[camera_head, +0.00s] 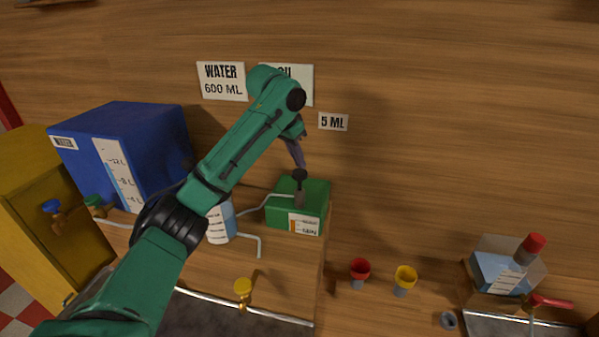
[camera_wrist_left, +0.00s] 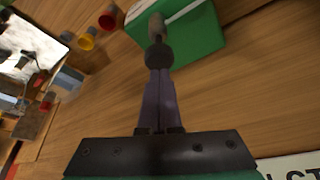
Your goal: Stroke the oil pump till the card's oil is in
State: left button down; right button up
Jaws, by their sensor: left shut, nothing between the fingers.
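The oil pump is a green box (camera_head: 312,195) with a dark plunger and a round black knob (camera_head: 299,174) on top. It also shows at the top of the left wrist view (camera_wrist_left: 203,40), with the knob (camera_wrist_left: 158,58) just past my fingertips. My left gripper (camera_head: 299,165) is shut and empty, its fingers pointing down at the knob. It looks close to or touching the knob; I cannot tell which. The oil card (camera_head: 303,85) on the wall is partly hidden by my arm; a card reading 5 ML (camera_head: 333,121) hangs beside it. My right gripper is out of view.
A blue water tank (camera_head: 150,150) and a graduated clear vessel (camera_head: 219,222) stand left of the pump, with thin pipes nearby. A clear blue-filled container (camera_head: 497,272) is at far right.

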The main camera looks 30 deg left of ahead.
pick_arm(q)
jog(key=shift+r, duration=0.15)
jog(key=shift+r, duration=0.15)
notch_tip(320, 180, up, 6)
jog(key=shift+f, duration=0.1)
dwell(0.6)
jog(key=shift+f, duration=0.1)
